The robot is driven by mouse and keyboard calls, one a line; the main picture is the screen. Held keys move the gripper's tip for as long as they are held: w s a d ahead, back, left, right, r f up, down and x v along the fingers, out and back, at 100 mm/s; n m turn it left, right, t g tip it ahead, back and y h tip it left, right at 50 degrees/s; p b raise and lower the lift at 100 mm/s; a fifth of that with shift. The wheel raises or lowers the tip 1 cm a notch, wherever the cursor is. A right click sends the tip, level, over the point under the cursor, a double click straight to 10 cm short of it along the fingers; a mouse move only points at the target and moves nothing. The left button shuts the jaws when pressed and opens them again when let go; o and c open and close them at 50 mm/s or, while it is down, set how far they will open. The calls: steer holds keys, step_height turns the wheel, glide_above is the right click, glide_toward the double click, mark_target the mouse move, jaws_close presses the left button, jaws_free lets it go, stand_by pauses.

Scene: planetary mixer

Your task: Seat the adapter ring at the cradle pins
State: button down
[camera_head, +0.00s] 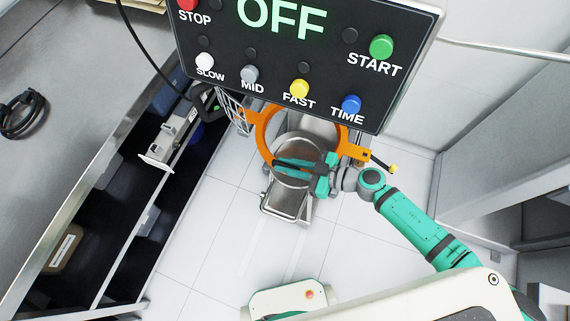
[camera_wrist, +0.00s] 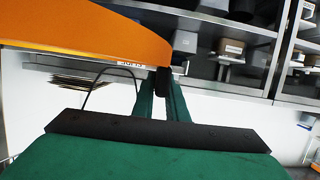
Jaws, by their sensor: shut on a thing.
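An orange ring (camera_head: 263,133), which I take for the adapter ring, shows below the control panel in the head view, with lugs at its left and right. My gripper (camera_head: 279,162) reaches left across the ring's lower opening. In the wrist view its fingers (camera_wrist: 163,88) are shut on a small dark piece at the band's edge. I cannot make out the cradle pins, and the panel hides the ring's far side.
The control panel (camera_head: 285,50) reads OFF and hangs close above the ring. A metal round part (camera_head: 293,150) and mixer foot (camera_head: 287,208) lie below. A yellow-tipped lever (camera_head: 391,168) sticks out right.

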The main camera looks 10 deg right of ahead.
steer(key=shift+f, duration=3.6)
stand_by(1.3)
steer(key=c, duration=1.8)
jaws_free()
steer(key=shift+o, duration=0.6)
steer(key=shift+f, duration=0.1)
steer(key=v, duration=1.1)
steer(key=shift+a, duration=0.15)
